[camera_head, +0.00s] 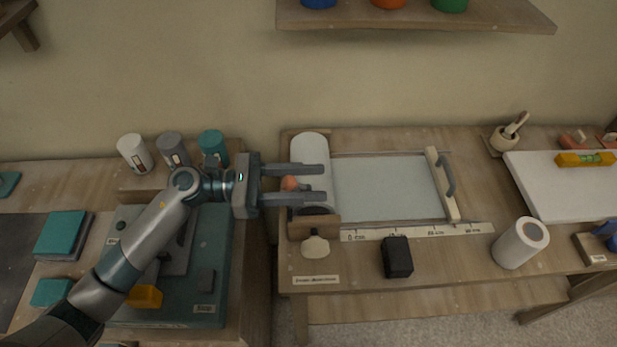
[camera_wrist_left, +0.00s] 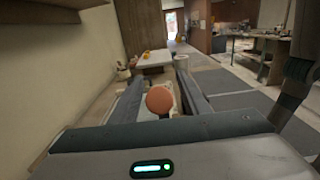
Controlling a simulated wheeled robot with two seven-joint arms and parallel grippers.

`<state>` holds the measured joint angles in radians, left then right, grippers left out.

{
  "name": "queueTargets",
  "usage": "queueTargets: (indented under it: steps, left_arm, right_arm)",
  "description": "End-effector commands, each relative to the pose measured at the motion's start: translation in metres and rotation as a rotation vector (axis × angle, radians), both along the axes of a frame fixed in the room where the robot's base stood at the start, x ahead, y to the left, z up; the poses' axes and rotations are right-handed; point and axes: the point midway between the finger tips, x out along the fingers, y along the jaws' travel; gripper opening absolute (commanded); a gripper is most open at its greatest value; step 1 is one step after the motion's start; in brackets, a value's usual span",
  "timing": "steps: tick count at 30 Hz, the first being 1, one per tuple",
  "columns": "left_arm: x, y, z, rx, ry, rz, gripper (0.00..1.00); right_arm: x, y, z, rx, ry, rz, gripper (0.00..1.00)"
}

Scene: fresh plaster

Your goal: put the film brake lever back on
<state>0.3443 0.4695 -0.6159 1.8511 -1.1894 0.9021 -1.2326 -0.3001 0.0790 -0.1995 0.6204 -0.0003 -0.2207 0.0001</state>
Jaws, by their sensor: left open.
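A round orange-brown knob (camera_head: 289,183), which looks like part of the film brake lever, sits beside the white film roll (camera_head: 309,147) at the left end of the film bench. My left gripper (camera_head: 325,183) is open, its two fingers reaching right, one on each side of the knob. In the left wrist view the knob (camera_wrist_left: 160,101) stands between the spread fingers (camera_wrist_left: 158,82), with a visible gap on each side. The lever below the knob is mostly hidden. A pale film sheet (camera_head: 385,187) lies stretched right of the roll. My right gripper is not in view.
A wooden bar with a dark handle (camera_head: 444,185) crosses the sheet's right end. A cream rounded piece (camera_head: 315,243), a black box (camera_head: 397,257) and a white roll (camera_head: 520,243) are near the front. Several cans (camera_head: 173,149) stand left, behind my arm. A shelf (camera_head: 415,15) hangs above.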

Motion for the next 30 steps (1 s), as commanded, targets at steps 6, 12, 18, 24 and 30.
queueTargets:
  steps: [6, 12, 18, 24, 30]
  left_arm:
    - [0.0001, 0.0001, -0.0002, 0.0, 0.0, 0.0, 0.4]
    - [0.0002, 0.0003, -0.0001, 0.0, 0.0, 0.0, 0.0]
    - [0.0002, 0.0005, 0.0, 0.004, 0.0, 0.0, 0.0]
    - [0.0005, 0.0008, -0.0009, 0.041, -0.002, 0.0, 0.0]
    - [0.0005, 0.0003, -0.0045, 0.131, -0.004, 0.0, 0.0]
  right_arm:
    - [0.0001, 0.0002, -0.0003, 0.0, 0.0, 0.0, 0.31]
    - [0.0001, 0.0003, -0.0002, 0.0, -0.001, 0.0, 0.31]
    - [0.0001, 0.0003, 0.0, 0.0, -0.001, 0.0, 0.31]
    - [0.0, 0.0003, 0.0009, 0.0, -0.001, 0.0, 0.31]
    - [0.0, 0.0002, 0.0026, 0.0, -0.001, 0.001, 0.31]
